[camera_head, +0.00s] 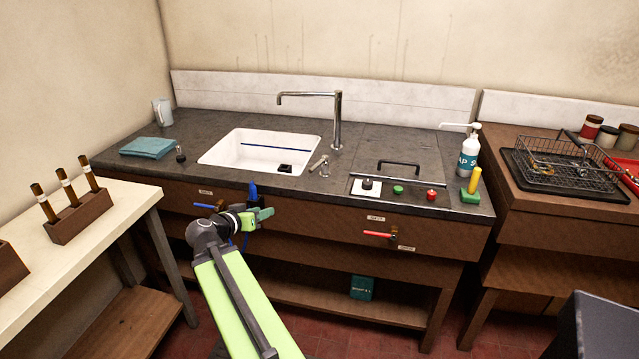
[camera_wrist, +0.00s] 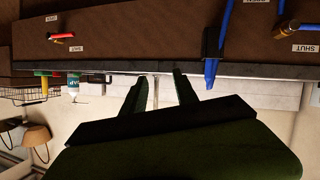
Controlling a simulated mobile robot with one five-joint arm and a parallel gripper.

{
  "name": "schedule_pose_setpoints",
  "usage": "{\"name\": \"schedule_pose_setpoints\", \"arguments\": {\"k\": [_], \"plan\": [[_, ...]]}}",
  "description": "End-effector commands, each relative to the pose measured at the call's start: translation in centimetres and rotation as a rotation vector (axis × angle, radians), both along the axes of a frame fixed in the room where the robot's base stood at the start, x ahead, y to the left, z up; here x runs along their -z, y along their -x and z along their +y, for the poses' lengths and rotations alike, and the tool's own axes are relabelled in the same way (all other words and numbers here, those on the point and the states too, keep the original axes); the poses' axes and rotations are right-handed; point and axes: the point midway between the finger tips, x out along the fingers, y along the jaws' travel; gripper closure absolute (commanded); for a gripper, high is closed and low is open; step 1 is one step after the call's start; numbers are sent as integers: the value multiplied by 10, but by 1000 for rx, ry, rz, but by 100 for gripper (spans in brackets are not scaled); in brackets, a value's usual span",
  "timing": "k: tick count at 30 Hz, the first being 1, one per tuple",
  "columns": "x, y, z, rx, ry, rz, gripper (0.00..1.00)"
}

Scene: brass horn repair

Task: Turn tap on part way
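A chrome spout (camera_head: 337,118) stands behind the white sink. A small metal lever (camera_head: 318,164) stands on the counter at the sink's right front corner. A blue-handled valve (camera_head: 204,206) is on the cabinet front at left, and a red-handled valve (camera_head: 379,235) is on it at right; the red one also shows in the wrist view (camera_wrist: 62,36). My gripper (camera_head: 262,213) is in front of the cabinet, low and away from the spout and lever. Its dark green fingers (camera_wrist: 160,92) are apart with nothing held.
A blue upright piece (camera_head: 253,189) stands close beside my gripper at the counter edge. A pale bench (camera_head: 115,212) stands at left.

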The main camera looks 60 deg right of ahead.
Motion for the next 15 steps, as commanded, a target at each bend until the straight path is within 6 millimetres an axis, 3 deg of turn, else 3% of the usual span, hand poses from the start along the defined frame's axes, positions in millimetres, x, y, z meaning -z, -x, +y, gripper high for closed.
{"name": "schedule_pose_setpoints", "arguments": {"k": [1, 3, 5, 9, 15], "plan": [[1, 17, -33, 42, 101, -64, 65], [-19, 33, -64, 66, 224, -141, 65], [-32, 42, -80, 72, 295, -184, 65], [-48, 50, -94, 69, 365, -225, 65], [-51, 49, -105, 69, 368, -228, 65]]}}
